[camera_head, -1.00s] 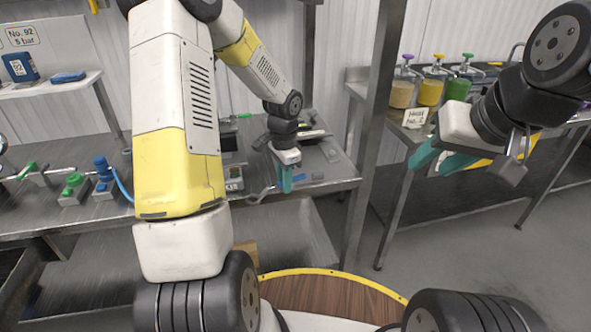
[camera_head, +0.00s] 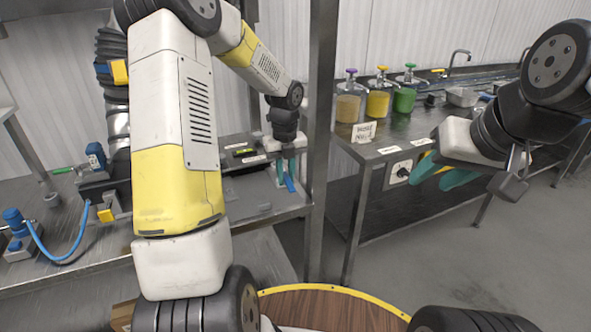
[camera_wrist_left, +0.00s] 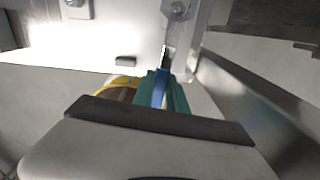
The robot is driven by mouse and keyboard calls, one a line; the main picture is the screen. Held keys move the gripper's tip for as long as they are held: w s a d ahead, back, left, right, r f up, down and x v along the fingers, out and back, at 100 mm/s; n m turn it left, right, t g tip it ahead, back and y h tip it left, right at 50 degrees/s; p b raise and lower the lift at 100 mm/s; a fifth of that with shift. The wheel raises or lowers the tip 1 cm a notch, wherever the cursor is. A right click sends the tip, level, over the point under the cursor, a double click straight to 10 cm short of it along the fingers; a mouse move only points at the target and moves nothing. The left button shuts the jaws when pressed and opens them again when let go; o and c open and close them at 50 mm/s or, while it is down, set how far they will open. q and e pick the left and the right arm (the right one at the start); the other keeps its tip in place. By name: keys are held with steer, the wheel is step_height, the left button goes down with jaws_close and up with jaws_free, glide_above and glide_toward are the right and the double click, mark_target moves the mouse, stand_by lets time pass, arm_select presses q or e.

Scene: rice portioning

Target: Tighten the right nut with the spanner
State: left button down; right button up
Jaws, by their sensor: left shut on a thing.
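My left gripper (camera_head: 285,172) is shut on a blue-handled spanner (camera_head: 290,184) over the right end of the left bench, close to a steel post. In the left wrist view, the teal fingers (camera_wrist_left: 161,92) close around the blue handle (camera_wrist_left: 160,86), and a metal shank points away from them. A nut or bolt head (camera_wrist_left: 177,7) shows at the top edge, near the shank's line; I cannot tell whether the spanner touches it. A second bolt head (camera_wrist_left: 75,3) sits on a plate at the top left. My right gripper (camera_head: 440,172) is open and empty in the air.
The steel post (camera_head: 321,140) stands just right of my left gripper. A second bench (camera_head: 375,152) at the right holds several pump jars (camera_head: 378,100) and a small sign (camera_head: 364,132). Blue-hosed fittings (camera_head: 95,160) stand on the left bench. Open floor lies at right.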

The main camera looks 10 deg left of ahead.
arm_select(q)
steer(key=shift+w+d+f, duration=0.1)
steer(key=shift+f, duration=1.75)
steer(key=shift+f, duration=1.05)
stand_by(0.6)
stand_by(0.3)
steer(key=shift+s+a+m, duration=0.35)
steer(key=shift+a+m, duration=0.35)
steer(key=shift+m, duration=0.4)
steer(key=shift+s+a+m, duration=0.2)
steer(key=shift+a+m, duration=0.6)
steer(key=shift+m, duration=0.1)
steer(key=shift+a, duration=0.1)
